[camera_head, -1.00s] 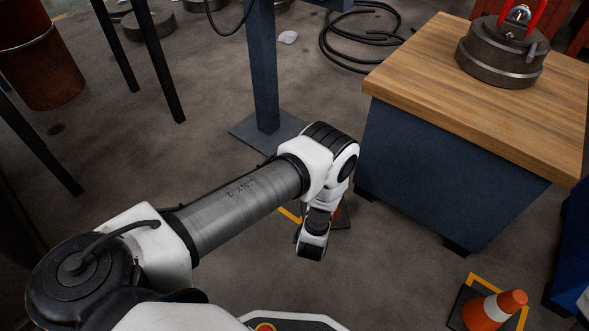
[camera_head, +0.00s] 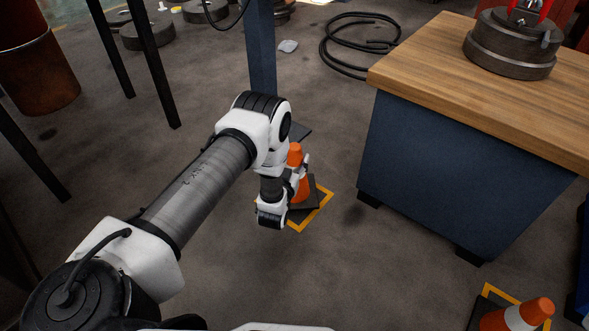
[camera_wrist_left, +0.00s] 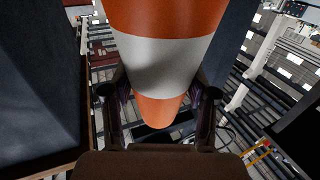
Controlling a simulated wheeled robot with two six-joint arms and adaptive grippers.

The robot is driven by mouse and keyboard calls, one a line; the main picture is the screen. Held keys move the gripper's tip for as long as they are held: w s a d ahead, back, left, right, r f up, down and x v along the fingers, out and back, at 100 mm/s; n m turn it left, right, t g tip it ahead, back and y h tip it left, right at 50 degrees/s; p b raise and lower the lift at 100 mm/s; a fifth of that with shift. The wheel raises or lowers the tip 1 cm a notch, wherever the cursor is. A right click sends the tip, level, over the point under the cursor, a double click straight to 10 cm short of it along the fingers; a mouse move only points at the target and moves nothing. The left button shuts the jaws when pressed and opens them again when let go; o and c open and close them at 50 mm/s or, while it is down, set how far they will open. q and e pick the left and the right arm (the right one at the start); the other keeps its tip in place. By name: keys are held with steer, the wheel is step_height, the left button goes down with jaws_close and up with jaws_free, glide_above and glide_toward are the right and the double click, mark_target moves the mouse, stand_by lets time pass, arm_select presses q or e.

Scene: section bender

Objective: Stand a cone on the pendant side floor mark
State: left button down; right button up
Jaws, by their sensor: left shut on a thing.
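An orange cone (camera_head: 295,155) with a dark square base (camera_head: 305,208) is upright beside my left wrist. My left gripper (camera_head: 303,172) is shut on it. In the left wrist view the cone's orange and white body (camera_wrist_left: 165,62) fills the space between the two fingers. A yellow square floor mark (camera_head: 318,214) shows around the base, along its right and front sides. My wrist hides the mark's left part. I cannot tell whether the base touches the floor. My right gripper is not in view.
A blue post (camera_head: 262,50) stands behind the cone. A blue workbench with a wooden top (camera_head: 430,70) is to the right. A second cone (camera_head: 520,315) is at another yellow mark (camera_head: 497,292) at the lower right. A coiled black hose (camera_head: 345,45) lies behind.

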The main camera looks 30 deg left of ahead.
arm_select(q)
step_height(320, 180, down, 2)
steer(key=shift+f+b, duration=0.25)
steer(key=shift+b, duration=0.25)
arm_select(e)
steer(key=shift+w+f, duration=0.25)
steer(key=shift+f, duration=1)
arm_select(q)
steer(key=shift+r, duration=0.2)
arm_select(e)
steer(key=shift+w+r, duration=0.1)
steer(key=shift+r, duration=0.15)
arm_select(q)
steer(key=shift+c, duration=1.6)
jaws_free()
steer(key=shift+f, duration=0.1)
